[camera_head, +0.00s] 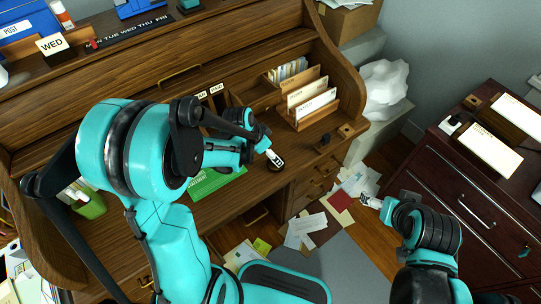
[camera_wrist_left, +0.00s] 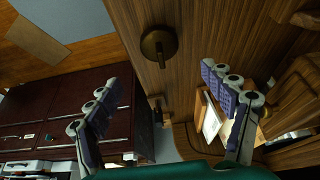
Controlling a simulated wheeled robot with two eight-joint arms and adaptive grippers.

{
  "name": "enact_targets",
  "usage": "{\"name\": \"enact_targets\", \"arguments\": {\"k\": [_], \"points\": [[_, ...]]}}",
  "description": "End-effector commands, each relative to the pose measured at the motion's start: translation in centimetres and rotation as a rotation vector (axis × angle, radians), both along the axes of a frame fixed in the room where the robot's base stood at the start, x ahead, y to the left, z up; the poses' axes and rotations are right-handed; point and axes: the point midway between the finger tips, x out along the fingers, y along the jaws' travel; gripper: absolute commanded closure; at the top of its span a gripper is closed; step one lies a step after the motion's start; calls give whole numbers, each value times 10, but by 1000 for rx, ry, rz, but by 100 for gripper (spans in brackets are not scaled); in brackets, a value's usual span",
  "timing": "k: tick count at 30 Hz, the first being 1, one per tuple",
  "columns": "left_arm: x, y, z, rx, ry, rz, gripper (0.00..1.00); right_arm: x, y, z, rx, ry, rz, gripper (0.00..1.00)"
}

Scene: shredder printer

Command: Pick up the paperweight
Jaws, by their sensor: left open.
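A round dark brass piece with a raised centre, which looks like the paperweight (camera_wrist_left: 158,46), rests on the wooden desktop in the left wrist view. In the head view it is a dark disc (camera_head: 275,166), partly hidden by my left gripper (camera_head: 273,157). My left gripper is over the desk close to this piece. In the left wrist view its fingers (camera_wrist_left: 160,78) are spread wide with nothing between them, and the piece appears beyond the gap. My right gripper (camera_head: 371,202) is over the floor between desk and cabinet, away from the piece; its finger opening is unclear.
A small dark upright object (camera_head: 325,140) and a wooden block (camera_head: 346,130) stand right of the piece. A wooden letter rack (camera_head: 315,112) with envelopes is behind. A green item (camera_head: 215,182) lies left. Papers (camera_head: 303,229) litter the floor. A dark red cabinet (camera_head: 440,165) stands right.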

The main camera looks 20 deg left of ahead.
Motion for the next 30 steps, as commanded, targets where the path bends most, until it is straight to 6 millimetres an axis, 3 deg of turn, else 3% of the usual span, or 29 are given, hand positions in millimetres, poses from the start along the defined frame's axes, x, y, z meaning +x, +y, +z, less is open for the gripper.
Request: {"name": "enact_targets", "arguments": {"k": [14, 22, 30], "points": [[15, -9, -46, -4, 7, -47, 18, 0, 0, -14, 0, 0, 0, 13], [25, -22, -82, -4, 6, -47, 18, 0, 0, -36, 0, 0, 0, 13], [27, -23, -86, -4, 7, -45, 18, 0, 0, -36, 0, 0, 0, 13]]}}
